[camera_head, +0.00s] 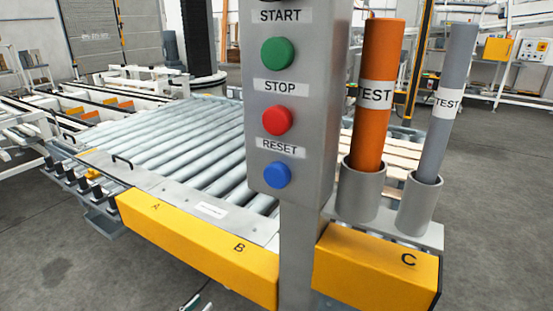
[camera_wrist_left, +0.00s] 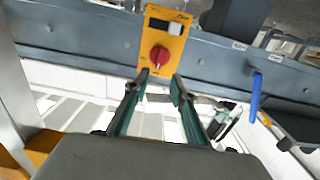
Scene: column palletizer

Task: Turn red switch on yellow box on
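In the left wrist view, a yellow box (camera_wrist_left: 175,23) is fixed to a grey-blue beam. On it sits a red rotary switch (camera_wrist_left: 158,57), with a dark and a white part above it. My left gripper (camera_wrist_left: 154,91) is open and empty, its fingertips apart and just below the switch in that view. I see no contact with the switch. In the head view, only a small part of my left gripper (camera_head: 197,302) shows at the bottom edge. I cannot make out the red switch in the head view. My right gripper is not clearly in view.
A grey post (camera_head: 297,120) with green, red and blue buttons stands in front of the roller conveyor (camera_head: 170,140). Orange (camera_head: 383,60) and grey (camera_head: 460,70) tubes stand in holders at the right. A blue handle (camera_wrist_left: 256,97) hangs right of the yellow box.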

